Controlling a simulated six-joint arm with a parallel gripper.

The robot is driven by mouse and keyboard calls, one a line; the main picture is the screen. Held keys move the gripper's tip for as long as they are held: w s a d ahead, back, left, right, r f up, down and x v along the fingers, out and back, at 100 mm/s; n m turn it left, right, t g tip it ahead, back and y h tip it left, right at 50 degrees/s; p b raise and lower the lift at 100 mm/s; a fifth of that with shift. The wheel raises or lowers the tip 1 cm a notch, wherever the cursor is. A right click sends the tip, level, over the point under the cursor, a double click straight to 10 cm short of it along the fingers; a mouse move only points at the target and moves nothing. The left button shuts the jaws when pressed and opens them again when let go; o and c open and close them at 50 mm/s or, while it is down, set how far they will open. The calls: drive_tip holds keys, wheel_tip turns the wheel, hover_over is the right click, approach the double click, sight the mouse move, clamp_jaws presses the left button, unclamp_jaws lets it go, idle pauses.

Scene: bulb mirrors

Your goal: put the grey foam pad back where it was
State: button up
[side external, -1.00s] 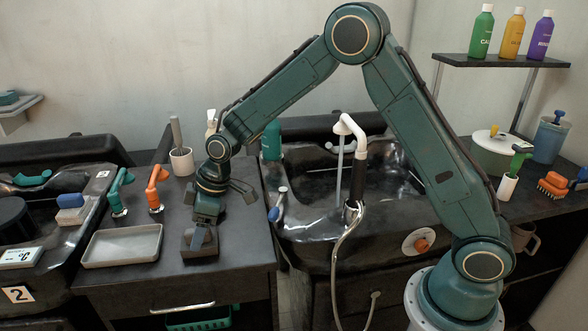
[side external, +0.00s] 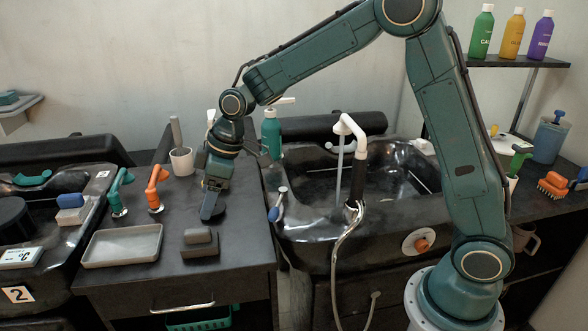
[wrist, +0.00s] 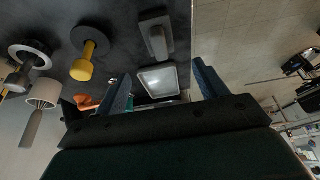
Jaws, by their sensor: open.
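The grey foam pad (side external: 199,236) appears to be the small dark grey block resting on a wider dark base (side external: 200,252), near the front of the counter between the basins. The pad also shows in the wrist view (wrist: 157,40), on its base (wrist: 154,22). My gripper (side external: 208,213) is open and empty, above the counter behind the pad and apart from it. Its two blue fingers (wrist: 160,90) stand wide apart in the wrist view. In the side view the fingers overlap, and one hides part of a dark disc (side external: 220,212).
A grey tray (side external: 122,262) lies left of the pad. Green (side external: 118,192) and orange (side external: 155,188) taps and a white cup (side external: 181,161) stand farther back. A yellow knob (wrist: 88,63) on a dark disc shows in the wrist view. A black basin (side external: 310,225) lies right.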

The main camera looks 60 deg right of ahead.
idle(0.3)
drive_tip(key=s+d+r+m+h, duration=0.1)
drive_tip(key=s+d+r+m, duration=0.15)
drive_tip(key=s+r, duration=0.45)
drive_tip(key=s+d+r+m, duration=0.1)
drive_tip(key=s+d+m, duration=0.1)
drive_tip(key=s, duration=0.6)
drive_tip(key=s+d+r+m+t+h, duration=0.1)
drive_tip(key=s+d+m, duration=0.1)
drive_tip(key=s, duration=0.6)
drive_tip(key=s+d+r+m+t+h, duration=0.1)
drive_tip(key=s+d, duration=0.3)
drive_tip(key=s, duration=0.4)
drive_tip(key=shift+r+m, duration=0.55)
drive_tip(key=shift+m, duration=0.2)
